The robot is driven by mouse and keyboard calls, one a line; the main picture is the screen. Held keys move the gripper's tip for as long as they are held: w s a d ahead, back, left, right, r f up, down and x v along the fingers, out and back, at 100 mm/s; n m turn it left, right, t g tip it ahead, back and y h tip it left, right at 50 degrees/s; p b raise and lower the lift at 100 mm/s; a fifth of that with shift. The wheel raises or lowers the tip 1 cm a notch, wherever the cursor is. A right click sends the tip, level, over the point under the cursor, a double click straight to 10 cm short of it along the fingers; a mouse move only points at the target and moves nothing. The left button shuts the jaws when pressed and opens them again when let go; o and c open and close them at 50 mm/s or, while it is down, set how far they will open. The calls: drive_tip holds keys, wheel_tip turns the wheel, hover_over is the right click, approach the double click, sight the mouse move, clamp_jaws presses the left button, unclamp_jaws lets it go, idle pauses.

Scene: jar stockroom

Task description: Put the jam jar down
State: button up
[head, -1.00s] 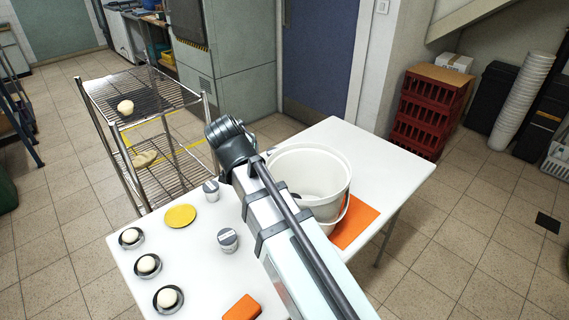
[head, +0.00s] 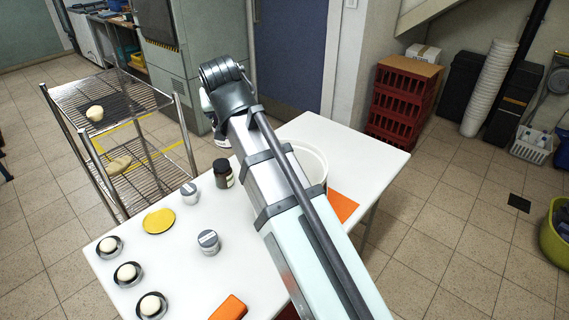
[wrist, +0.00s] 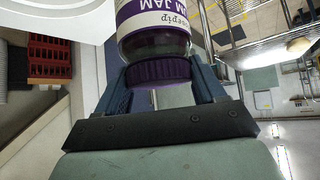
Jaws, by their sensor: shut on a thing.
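The jam jar (wrist: 157,22) has clear glass, a purple and white label and a dark purple lid; its label reads upside down in the wrist view. My gripper (wrist: 160,80) is shut on it at the lid end, a blue finger on each side. The jar's far end is cut off by the picture's top edge. In the head view my arm hides most of the gripper and jar. The white table (head: 253,284) lies below the arm.
A white bucket (head: 311,160) stands by an orange mat (head: 342,206), partly behind my arm. A brown jar (head: 223,174), two pale jars (head: 190,193) (head: 209,242), a yellow disc (head: 159,221), several small bowls (head: 127,272) and an orange block (head: 229,308) occupy the left.

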drive_tip(key=s+d+r+n+g+y, duration=0.1)
drive_tip(key=d+n+g+y, duration=0.3)
drive_tip(key=d+n, duration=0.45)
drive_tip(key=s+d+r+n+g+y, duration=0.1)
drive_tip(key=s+d+n+g+y, duration=0.15)
drive_tip(key=d+n+g, duration=0.4)
wheel_tip(320, 180, down, 10)
drive_tip(key=d+t, duration=0.1)
drive_tip(key=d, duration=0.1)
drive_tip(key=shift+w+d+n+t+y, duration=0.3)
drive_tip(key=shift+n+t+y, duration=0.05)
drive_tip(key=shift+n, duration=0.05)
drive_tip(key=shift+f, duration=5.4)
clamp_jaws()
drive_tip(key=shift+f, duration=0.6)
drive_tip(key=o, duration=1.8)
unclamp_jaws()
drive_tip(key=shift+c, duration=0.2)
drive_tip(key=shift+r, duration=0.1)
